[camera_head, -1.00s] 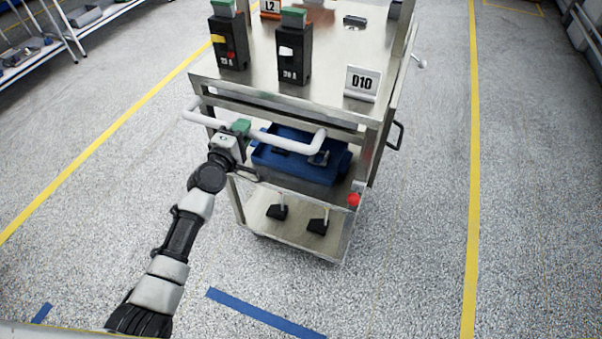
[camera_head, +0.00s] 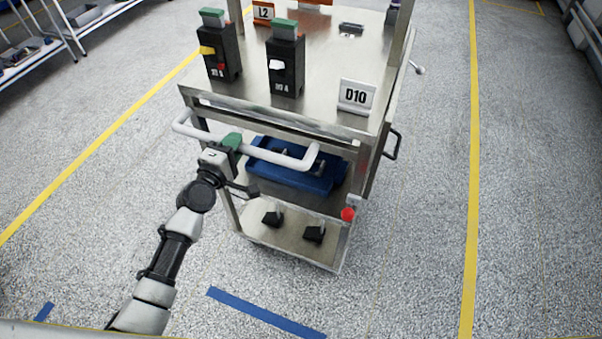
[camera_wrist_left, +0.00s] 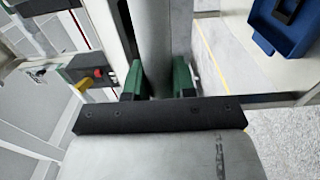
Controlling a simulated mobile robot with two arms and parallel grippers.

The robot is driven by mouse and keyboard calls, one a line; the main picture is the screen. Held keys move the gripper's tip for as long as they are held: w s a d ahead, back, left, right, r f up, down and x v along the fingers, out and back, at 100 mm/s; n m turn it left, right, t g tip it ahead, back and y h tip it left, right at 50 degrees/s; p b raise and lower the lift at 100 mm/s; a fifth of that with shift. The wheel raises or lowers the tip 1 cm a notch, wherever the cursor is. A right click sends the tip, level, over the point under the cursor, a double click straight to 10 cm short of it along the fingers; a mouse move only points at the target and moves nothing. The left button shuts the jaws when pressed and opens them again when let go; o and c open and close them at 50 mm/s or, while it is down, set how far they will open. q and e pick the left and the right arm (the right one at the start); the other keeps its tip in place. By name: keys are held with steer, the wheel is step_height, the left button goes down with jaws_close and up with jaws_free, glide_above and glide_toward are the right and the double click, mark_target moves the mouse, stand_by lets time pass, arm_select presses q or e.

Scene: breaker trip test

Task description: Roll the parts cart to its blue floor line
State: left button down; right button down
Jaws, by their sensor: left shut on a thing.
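The parts cart (camera_head: 330,118) is a metal trolley with a white push handle (camera_head: 290,160) on its near side. My left gripper (camera_head: 232,143) is shut on the handle's bar, left of its middle. In the left wrist view the green fingertips (camera_wrist_left: 160,82) sit on both sides of the pale bar (camera_wrist_left: 156,35). A blue floor line (camera_head: 265,314) lies on the floor nearer to me than the cart, with bare floor between them. A second short blue strip (camera_head: 43,312) lies at the lower left. My right gripper is not in view.
Two black breakers (camera_head: 285,65) and a "D10" sign (camera_head: 356,96) stand on the cart top. A blue tray (camera_head: 300,180) sits on the shelf below. Yellow lines (camera_head: 472,200) run along both sides. White shelving (camera_head: 40,60) stands far left. The floor beside the cart is clear.

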arm_select(q)
steer(key=b+v, duration=0.9)
steer(key=v, duration=2.1)
steer(key=shift+s, duration=0.2)
stand_by(3.0)
steer(key=shift+a, duration=0.1)
steer(key=c, duration=0.8)
jaws_free()
steer(key=shift+w, duration=0.2)
steer(key=shift+c, duration=0.2)
steer(key=shift+s, duration=0.1)
